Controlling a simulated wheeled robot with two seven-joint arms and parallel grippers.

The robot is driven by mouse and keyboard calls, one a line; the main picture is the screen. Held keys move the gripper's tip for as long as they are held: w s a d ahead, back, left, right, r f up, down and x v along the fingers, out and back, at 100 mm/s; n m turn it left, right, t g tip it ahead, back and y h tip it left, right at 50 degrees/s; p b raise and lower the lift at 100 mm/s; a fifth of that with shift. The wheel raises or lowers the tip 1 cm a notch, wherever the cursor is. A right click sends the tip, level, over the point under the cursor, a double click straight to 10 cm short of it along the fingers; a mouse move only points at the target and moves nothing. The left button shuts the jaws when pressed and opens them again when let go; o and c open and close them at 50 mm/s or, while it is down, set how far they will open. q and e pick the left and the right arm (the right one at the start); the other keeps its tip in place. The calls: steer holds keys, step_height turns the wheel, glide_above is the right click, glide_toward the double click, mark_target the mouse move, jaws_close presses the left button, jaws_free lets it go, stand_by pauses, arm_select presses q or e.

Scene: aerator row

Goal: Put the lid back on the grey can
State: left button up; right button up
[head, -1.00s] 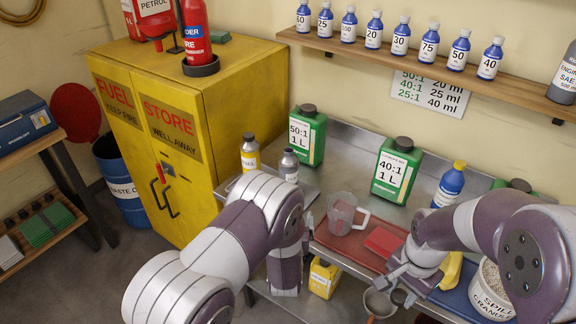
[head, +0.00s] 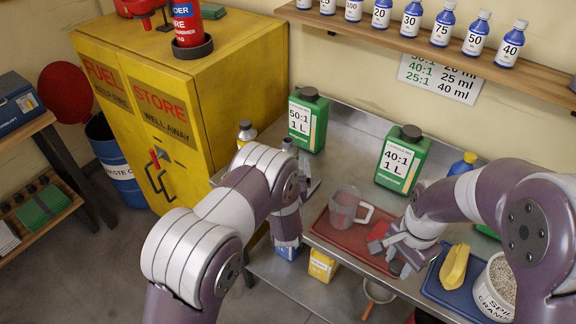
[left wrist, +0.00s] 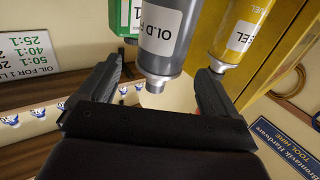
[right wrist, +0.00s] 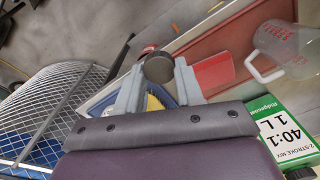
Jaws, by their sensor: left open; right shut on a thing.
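The grey can (head: 289,146) stands at the left end of the metal bench, mostly hidden by my left arm in the head view. The left wrist view shows it (left wrist: 163,38) large, with a pale label and a silver neck. My left gripper (left wrist: 162,80) is open, its fingers on either side of the can's neck in that picture; I cannot tell if they touch. My right gripper (head: 402,262) is over the front of the bench by the red tray. In the right wrist view it is shut on a dark round lid (right wrist: 158,67).
A clear jug (head: 344,207) and a red block (head: 377,236) are on the red tray (head: 333,235). Green bottles (head: 400,160) stand behind. A yellow can (left wrist: 243,32) stands close beside the grey can. Yellow gloves (head: 454,265) lie on a blue tray at right.

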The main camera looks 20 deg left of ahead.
mark_target(288, 149)
steer(key=shift+r, duration=0.3)
arm_select(q)
steer(key=shift+x, duration=0.8)
arm_select(e)
steer(key=shift+r, duration=0.15)
arm_select(q)
steer(key=p+x, duration=0.2)
steer(key=x, duration=0.3)
steer(key=shift+w+f, duration=0.1)
steer(key=shift+w, duration=0.05)
arm_select(e)
steer(key=shift+r, duration=0.9)
